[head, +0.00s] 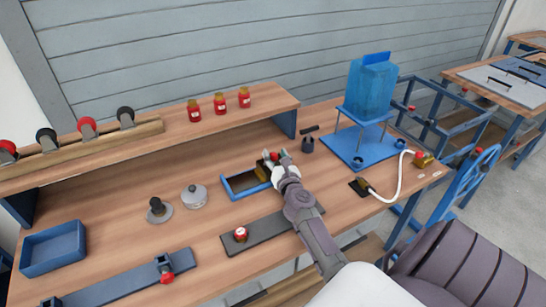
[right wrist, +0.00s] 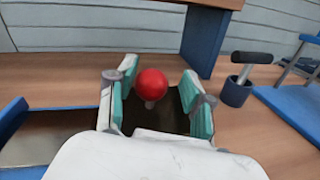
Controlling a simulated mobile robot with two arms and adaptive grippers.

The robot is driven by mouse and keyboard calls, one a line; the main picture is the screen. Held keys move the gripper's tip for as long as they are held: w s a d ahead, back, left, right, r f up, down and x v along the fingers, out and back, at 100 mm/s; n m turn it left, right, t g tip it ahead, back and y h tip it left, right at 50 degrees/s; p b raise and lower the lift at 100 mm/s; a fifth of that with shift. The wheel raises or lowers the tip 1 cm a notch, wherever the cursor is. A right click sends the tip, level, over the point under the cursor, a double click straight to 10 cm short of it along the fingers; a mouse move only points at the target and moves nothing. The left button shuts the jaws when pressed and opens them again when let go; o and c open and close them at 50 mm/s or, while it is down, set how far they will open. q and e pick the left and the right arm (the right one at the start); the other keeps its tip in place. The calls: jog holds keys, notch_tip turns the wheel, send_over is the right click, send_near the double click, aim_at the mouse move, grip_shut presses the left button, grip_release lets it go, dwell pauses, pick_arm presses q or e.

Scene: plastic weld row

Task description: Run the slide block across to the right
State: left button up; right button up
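The slide block (head: 262,170) is a brownish block with a red ball knob (right wrist: 151,84) on top. It sits at the right end of a shallow blue frame (head: 236,197), whose left part is empty. My right gripper (head: 276,155) is at the block. In the right wrist view its two teal fingers (right wrist: 161,95) stand wide apart on either side of the knob, with the dark block between and below them. I cannot see firm contact on both sides. My left gripper is not in view.
A dark plate with a red-topped piece (head: 240,234) lies in front of the frame. A small dark cup (head: 308,145) and a blue stand with a blue tank (head: 372,90) are to the right.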

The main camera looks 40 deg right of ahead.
jog(key=shift+s+a+f, duration=0.1)
jog(key=shift+s+a, duration=0.2)
jog(key=shift+s, duration=0.1)
jog(key=v, duration=1.1)
jog(key=shift+s, duration=0.1)
